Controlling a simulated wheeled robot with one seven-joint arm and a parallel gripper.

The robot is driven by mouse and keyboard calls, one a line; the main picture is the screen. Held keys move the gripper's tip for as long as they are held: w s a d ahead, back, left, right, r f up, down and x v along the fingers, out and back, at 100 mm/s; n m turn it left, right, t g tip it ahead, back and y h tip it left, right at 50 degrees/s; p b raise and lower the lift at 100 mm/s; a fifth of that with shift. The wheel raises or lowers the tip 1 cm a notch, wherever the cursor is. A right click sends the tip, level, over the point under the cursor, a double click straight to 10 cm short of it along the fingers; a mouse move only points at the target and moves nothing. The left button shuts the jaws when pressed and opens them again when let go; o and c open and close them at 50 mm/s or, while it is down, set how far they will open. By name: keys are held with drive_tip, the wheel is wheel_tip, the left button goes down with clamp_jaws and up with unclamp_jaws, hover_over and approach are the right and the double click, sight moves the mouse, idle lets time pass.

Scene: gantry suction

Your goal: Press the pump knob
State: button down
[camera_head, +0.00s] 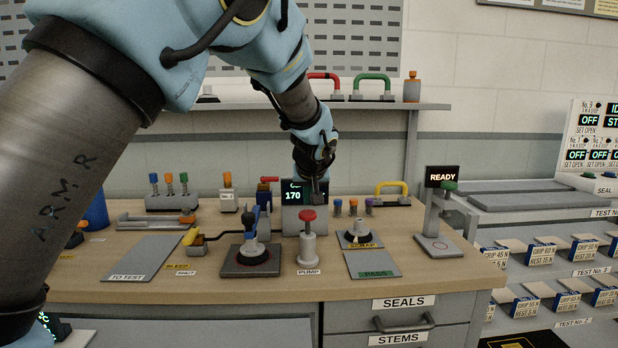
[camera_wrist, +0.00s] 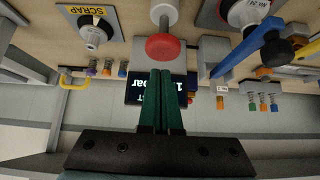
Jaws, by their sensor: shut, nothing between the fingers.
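The pump (camera_head: 308,246) is a pale upright cylinder with a red knob (camera_head: 308,215) on top, standing on the bench behind a PUMP label. My gripper (camera_head: 319,203) is shut and empty, pointing down just behind and slightly right of the knob in the head view. In the wrist view, which is upside down, the red knob (camera_wrist: 165,47) lies just beyond the tips of my green fingers (camera_wrist: 162,72). A small gap seems to show between them; I cannot tell the height difference. The knob stands up on its stem. A dark display (camera_head: 292,193) reading 170 is behind the pump, partly hidden by my gripper.
A cup on the SCRAP plate (camera_head: 359,235) is to the right, with a READY stand (camera_head: 440,230) beyond. A yellow-handled valve (camera_head: 192,238) is at the left. The bench front edge (camera_head: 250,297) is clear.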

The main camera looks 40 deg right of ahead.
sight(308, 215)
drive_tip(key=shift+f, duration=0.75)
drive_tip(key=shift+f, duration=0.1)
wheel_tip(308, 215, down, 4)
drive_tip(key=b, duration=0.3)
drive_tip(key=shift+a+b, duration=0.1)
drive_tip(key=shift+b, duration=0.3)
drive_tip(key=shift+r, duration=0.2)
wheel_tip(308, 215, up, 5)
drive_tip(key=p, duration=0.3)
drive_tip(key=shift+w+r, duration=0.1)
drive_tip(key=shift+w, duration=0.05)
drive_tip(key=b+v, duration=0.3)
drive_tip(key=v, duration=0.6)
drive_tip(key=shift+s, duration=0.3)
